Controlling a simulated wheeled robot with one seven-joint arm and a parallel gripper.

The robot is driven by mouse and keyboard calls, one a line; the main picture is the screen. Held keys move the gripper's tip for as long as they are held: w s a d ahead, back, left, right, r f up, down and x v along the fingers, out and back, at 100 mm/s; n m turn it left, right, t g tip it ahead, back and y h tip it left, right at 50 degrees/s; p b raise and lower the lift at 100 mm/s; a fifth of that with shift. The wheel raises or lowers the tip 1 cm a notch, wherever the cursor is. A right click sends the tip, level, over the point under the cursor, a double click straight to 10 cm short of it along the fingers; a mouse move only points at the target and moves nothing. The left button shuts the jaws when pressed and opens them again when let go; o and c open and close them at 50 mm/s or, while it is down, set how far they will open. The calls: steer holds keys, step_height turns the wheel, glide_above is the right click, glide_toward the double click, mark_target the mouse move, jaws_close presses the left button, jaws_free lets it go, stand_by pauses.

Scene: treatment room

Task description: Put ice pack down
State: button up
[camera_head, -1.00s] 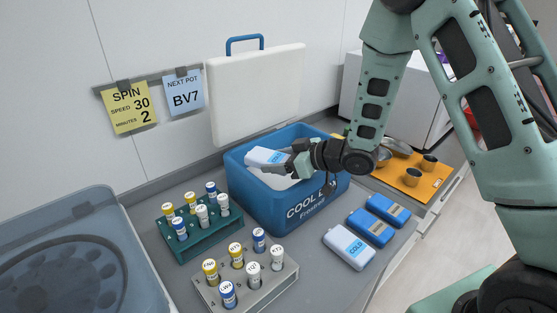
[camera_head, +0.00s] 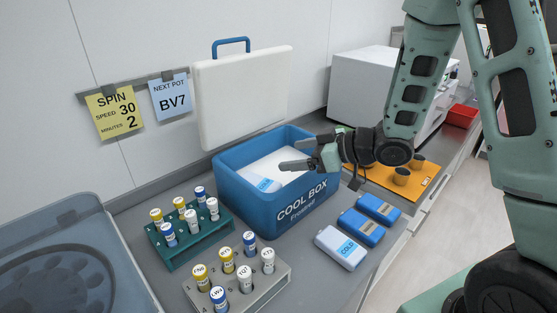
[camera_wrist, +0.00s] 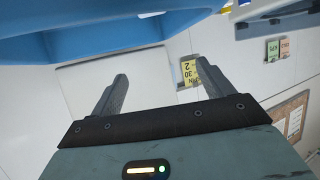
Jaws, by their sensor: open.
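The blue cool box (camera_head: 268,208) stands open on the counter with its white lid (camera_head: 243,92) raised behind it. A white ice pack with a blue label (camera_head: 263,183) lies inside the box at its left part, partly hidden by the front wall. My gripper (camera_head: 288,166) is open and empty above the right side of the box, with its fingers pointing left, apart from the pack. In the wrist view my open fingers (camera_wrist: 148,98) have nothing between them, and the blue box wall (camera_wrist: 100,35) shows beyond them. Another white pack marked COLD (camera_head: 341,247) lies on the counter.
Two blue packs (camera_head: 361,227) (camera_head: 378,209) lie right of the box. Tube racks (camera_head: 190,240) (camera_head: 240,290) stand to the left and front. A translucent blue lidded device (camera_head: 65,255) is at far left.

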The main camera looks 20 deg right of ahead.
steer(key=h, duration=0.1)
steer(key=s+a+h, duration=0.1)
steer(key=a+r+h, duration=0.1)
steer(key=shift+s+a+m+g+h, duration=0.1)
steer(key=shift+s+m+g+h, duration=0.15)
steer(key=shift+m+g+h, duration=0.15)
steer(key=s+a+g+h, duration=0.2)
steer(key=s+a+g, duration=0.2)
steer(key=s, duration=0.9)
steer(key=s+a+g+h, duration=0.3)
steer(key=s+a+g, duration=0.1)
steer(key=s, duration=0.9)
steer(key=shift+a+r+g, duration=0.4)
steer(key=shift+a, duration=0.3)
